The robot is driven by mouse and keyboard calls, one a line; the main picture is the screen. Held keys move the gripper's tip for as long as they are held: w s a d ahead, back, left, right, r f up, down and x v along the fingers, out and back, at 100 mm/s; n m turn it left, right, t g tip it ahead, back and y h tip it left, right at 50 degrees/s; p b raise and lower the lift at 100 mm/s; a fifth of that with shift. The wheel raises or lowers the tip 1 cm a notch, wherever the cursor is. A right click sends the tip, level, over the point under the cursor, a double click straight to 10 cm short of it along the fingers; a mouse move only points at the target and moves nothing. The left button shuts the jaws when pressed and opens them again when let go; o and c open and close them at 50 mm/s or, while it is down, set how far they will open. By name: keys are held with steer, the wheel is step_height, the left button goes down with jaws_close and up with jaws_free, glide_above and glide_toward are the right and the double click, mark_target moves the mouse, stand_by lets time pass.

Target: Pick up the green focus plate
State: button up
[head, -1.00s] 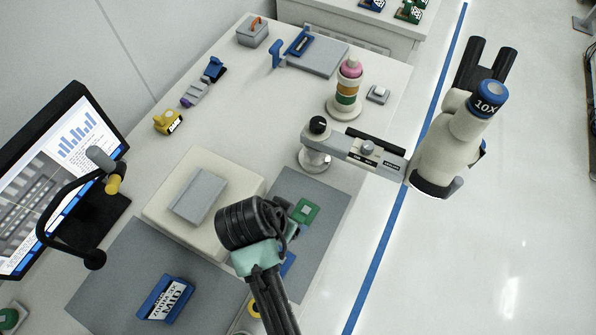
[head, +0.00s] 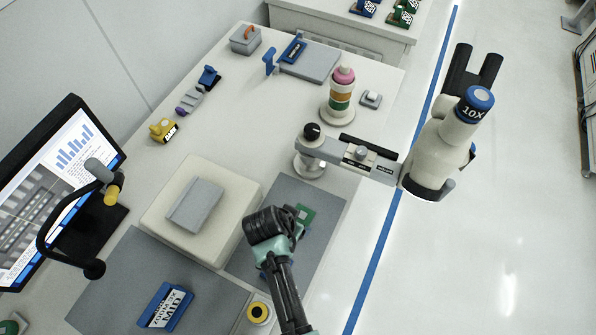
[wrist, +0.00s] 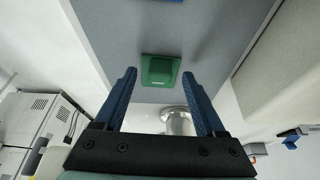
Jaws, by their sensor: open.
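The green focus plate (head: 305,215) lies on the grey mat (head: 322,240) right of the cream block; my gripper hides part of it in the head view. In the wrist view the green plate (wrist: 160,70), with a raised green middle, shows between and just beyond my two blue fingertips. My gripper (wrist: 159,76) is open and empty, with one finger on each side of the plate in that view. In the head view my dark wrist hides the fingers, and I cannot tell their height above the mat.
The microscope (head: 440,150) on its horizontal arm stands beyond the plate, its post (head: 310,160) near the mat's far end. A cream block (head: 165,205) with a grey slab (head: 195,205) is left of my gripper. A blue labelled block (head: 165,305) lies on the nearer mat.

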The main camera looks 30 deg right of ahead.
steer(key=shift+f, duration=0.1)
jaws_close()
stand_by(0.3)
